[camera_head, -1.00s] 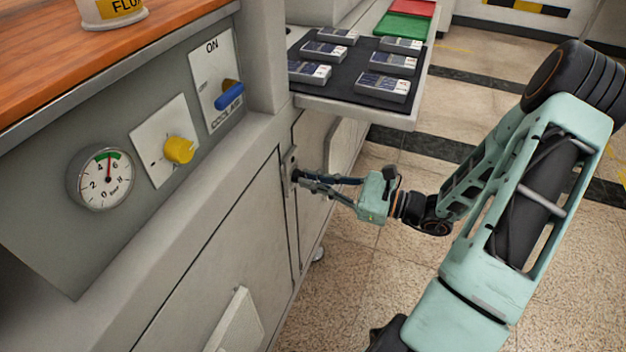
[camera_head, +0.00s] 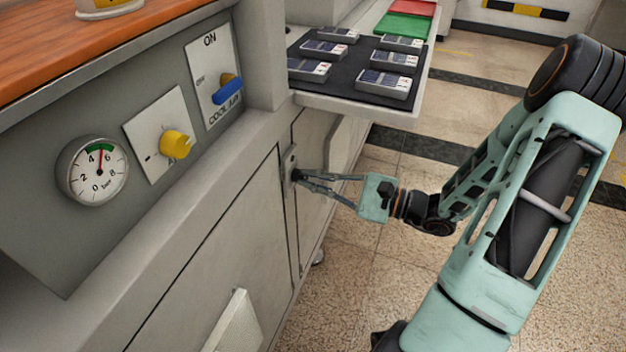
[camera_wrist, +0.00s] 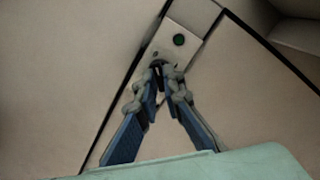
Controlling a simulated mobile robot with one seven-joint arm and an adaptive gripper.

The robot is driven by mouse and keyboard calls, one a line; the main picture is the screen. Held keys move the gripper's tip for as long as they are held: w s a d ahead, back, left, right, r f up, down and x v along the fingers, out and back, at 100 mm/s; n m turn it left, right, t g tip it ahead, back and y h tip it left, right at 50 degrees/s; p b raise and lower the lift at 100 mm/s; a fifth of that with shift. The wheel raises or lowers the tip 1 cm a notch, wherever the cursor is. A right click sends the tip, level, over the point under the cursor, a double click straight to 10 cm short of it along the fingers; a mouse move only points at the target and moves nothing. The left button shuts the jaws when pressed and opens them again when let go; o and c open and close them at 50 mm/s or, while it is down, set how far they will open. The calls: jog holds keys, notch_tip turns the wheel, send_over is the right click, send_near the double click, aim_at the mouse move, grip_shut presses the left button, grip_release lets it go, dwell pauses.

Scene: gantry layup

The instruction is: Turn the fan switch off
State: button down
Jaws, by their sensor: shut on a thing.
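A narrow metal switch plate (camera_head: 290,160) is fixed upright on the grey cabinet front, below the tray. In the wrist view the plate (camera_wrist: 196,32) carries a round green lamp or button (camera_wrist: 179,40). A small dark switch knob (camera_wrist: 157,63) sits lower on the plate, mostly hidden between the fingertips. My gripper (camera_head: 299,176) reaches the plate from the right, and its tips (camera_wrist: 160,72) are closed around the knob. I cannot read any label on the plate or tell the knob's setting.
A panel to the left bears a gauge (camera_head: 93,171), a yellow knob (camera_head: 176,144) and a blue COOL AIR handle (camera_head: 228,91). A tray (camera_head: 352,107) with several small boxes juts out above my gripper. The floor on the right is open.

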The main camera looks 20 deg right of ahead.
dwell(0.3)
jog(key=c, duration=2.1)
grip_release()
jog(key=v, duration=1.2)
